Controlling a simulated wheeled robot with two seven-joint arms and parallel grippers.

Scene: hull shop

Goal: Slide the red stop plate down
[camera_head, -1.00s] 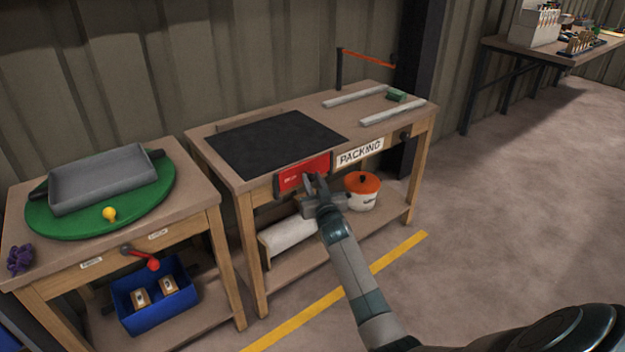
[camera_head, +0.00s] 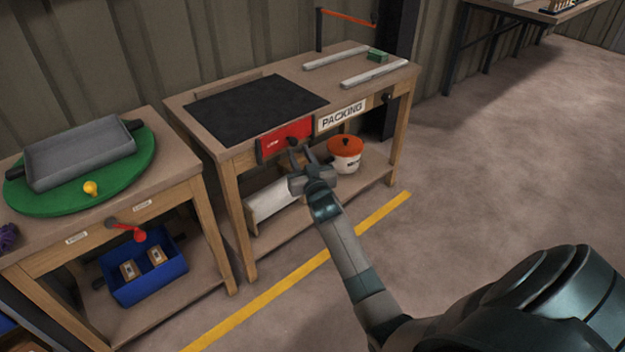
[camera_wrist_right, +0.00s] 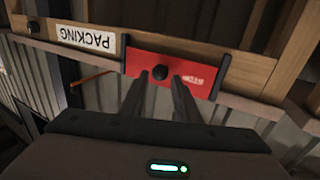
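The red stop plate (camera_head: 283,140) is on the front edge of the packing table, between dark side guides, left of the PACKING sign. It has a dark round knob (camera_wrist_right: 160,72) and small white lettering. My right gripper (camera_head: 302,154) is in front of the plate near the knob. In the right wrist view its two fingers (camera_wrist_right: 160,85) are spread apart, with the knob showing between their tips. I cannot tell whether the fingers touch the knob. My left gripper is not in view.
The packing table (camera_head: 230,152) carries a black mat (camera_head: 255,108) and two pale rails (camera_head: 375,74). An orange-lidded pot (camera_head: 345,155) and a white roll (camera_head: 270,198) sit on its lower shelf. A second table (camera_head: 180,185) with a green turntable (camera_head: 140,170) stands left.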

